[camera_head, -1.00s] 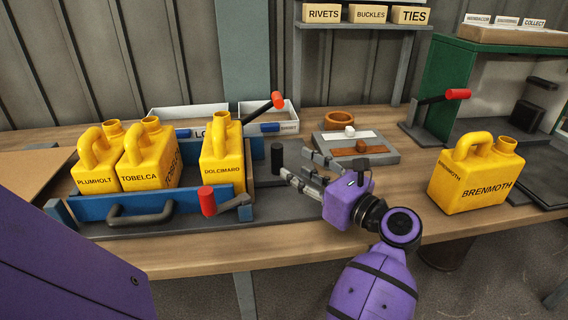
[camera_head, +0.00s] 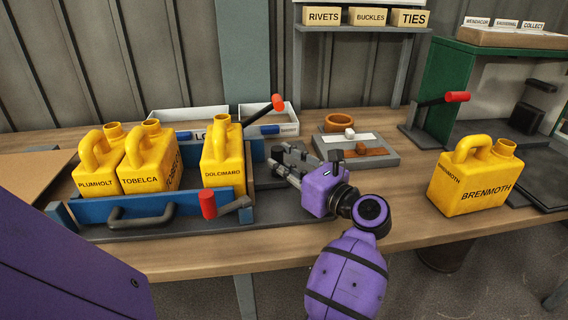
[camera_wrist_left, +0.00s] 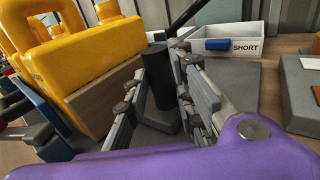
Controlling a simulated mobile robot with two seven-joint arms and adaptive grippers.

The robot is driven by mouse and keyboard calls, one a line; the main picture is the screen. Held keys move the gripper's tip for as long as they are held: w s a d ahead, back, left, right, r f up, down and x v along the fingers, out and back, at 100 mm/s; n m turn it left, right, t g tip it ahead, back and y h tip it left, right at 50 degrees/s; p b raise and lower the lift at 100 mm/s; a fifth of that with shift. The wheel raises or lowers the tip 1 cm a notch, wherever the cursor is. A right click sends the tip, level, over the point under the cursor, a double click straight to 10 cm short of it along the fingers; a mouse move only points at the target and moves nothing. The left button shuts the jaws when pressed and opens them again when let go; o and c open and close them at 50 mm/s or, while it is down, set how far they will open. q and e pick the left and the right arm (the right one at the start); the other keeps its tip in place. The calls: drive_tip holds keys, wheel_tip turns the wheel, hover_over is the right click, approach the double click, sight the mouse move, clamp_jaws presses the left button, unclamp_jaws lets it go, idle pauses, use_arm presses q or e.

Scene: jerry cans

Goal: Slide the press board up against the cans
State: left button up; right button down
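Three yellow cans stand in a blue-walled frame (camera_head: 175,205): PLUMHOLT (camera_head: 95,182), TOBELCA (camera_head: 140,180) and DOLCIMARO (camera_head: 222,174). A gap separates TOBELCA from DOLCIMARO. An upright board, apparently the press board, stands right of DOLCIMARO; its wooden face (camera_wrist_left: 97,92) shows beside a can in the left wrist view. A black post (camera_wrist_left: 158,80) stands by the board; I cannot tell how they join. My left gripper (camera_head: 279,162) is open, its fingers on either side of the post, with no clear contact. My right gripper is not in view.
Red-handled levers (camera_head: 208,204) (camera_head: 277,102) stand at the frame's front and back. White bins (camera_head: 270,118) lie behind. A grey tray (camera_head: 380,161) and the BRENMOTH can (camera_head: 475,185) stand to the right. Bare bench lies between gripper and BRENMOTH.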

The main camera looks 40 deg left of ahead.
sight(268, 180)
use_arm(q)
drive_tip(key=shift+s+a+p, duration=0.45)
drive_tip(key=shift+s+a, duration=0.85)
drive_tip(key=shift+s, duration=0.25)
clamp_jaws()
drive_tip(key=o, duration=1)
unclamp_jaws()
drive_tip(key=shift+s+d, duration=0.2)
drive_tip(key=shift+d, duration=1.8)
drive_tip(key=shift+s+d, duration=0.25)
drive_tip(key=shift+d, duration=1.75)
drive_tip(key=shift+s+d, duration=0.2)
drive_tip(key=shift+d, duration=1.8)
